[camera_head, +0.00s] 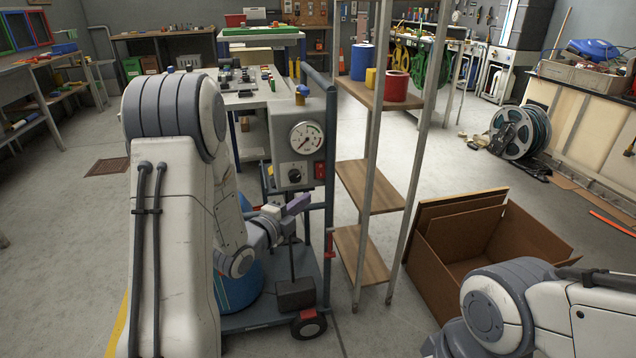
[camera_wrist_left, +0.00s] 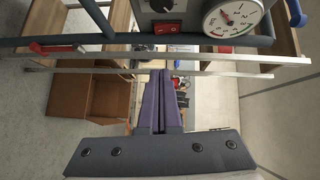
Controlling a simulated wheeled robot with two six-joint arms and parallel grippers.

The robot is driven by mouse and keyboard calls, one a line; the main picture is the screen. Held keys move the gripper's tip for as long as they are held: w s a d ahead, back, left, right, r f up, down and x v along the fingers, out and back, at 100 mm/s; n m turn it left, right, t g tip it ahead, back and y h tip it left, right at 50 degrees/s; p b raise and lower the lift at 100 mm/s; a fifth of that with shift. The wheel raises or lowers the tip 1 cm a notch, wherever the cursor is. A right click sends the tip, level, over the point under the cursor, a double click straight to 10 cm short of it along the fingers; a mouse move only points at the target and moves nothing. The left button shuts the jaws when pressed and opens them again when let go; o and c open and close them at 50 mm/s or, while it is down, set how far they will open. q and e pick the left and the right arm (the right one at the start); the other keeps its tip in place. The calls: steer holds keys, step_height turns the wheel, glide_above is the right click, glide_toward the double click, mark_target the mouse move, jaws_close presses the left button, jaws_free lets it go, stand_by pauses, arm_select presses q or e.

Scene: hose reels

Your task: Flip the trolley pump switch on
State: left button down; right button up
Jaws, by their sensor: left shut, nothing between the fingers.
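The trolley (camera_head: 328,230) has a grey pump panel (camera_head: 290,155) with a white round gauge (camera_head: 306,138), a black knob (camera_head: 295,175) and a red switch (camera_head: 320,170) right of the knob. In the left wrist view, turned sideways, the gauge (camera_wrist_left: 232,18), knob (camera_wrist_left: 163,5) and dim red switch (camera_wrist_left: 166,28) show at the top. I cannot tell the switch's position. My left gripper (camera_head: 300,204), with purple fingers, is below the panel, apart from the switch. Its fingers (camera_wrist_left: 160,85) are shut and empty. My right arm shows at lower right; its gripper is out of view.
A shelf rack (camera_head: 368,185) with blue, yellow and red cans stands just right of the trolley. An open cardboard box (camera_head: 480,245) lies on the floor further right. A hose reel (camera_head: 521,131) stands behind it. A blue trolley rail runs right of the panel.

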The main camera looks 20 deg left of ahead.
arm_select(q)
glide_toward(325, 176)
steer(key=w+d, duration=0.3)
steer(key=d, duration=0.1)
steer(key=shift+w+a+f+b, duration=0.2)
steer(key=shift+w+a+b, duration=0.2)
steer(key=shift+w+a, duration=1.05)
steer(key=shift+f, duration=0.1)
